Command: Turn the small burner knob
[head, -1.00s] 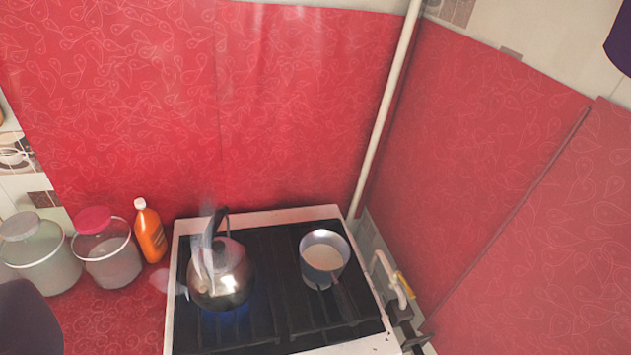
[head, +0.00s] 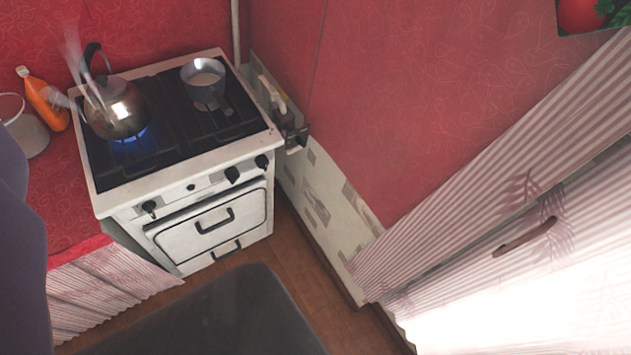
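A white stove (head: 130,194) with a black top stands left of centre in the head view. Its front panel carries several black knobs: one at the left (head: 149,208), and two at the right, a nearer one (head: 232,174) and a corner one (head: 262,161). A small dark round spot (head: 191,187) lies between them. I cannot tell which is the small burner's knob. A steaming metal kettle (head: 122,110) sits over a blue flame at the stove's left. A small pot (head: 205,82) stands at the back right. My gripper does not show.
A red counter (head: 66,190) with an orange bottle (head: 44,100) and a jar (head: 22,128) adjoins the stove's left. Wooden floor (head: 293,262) lies in front. A striped curtain (head: 480,210) is at right.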

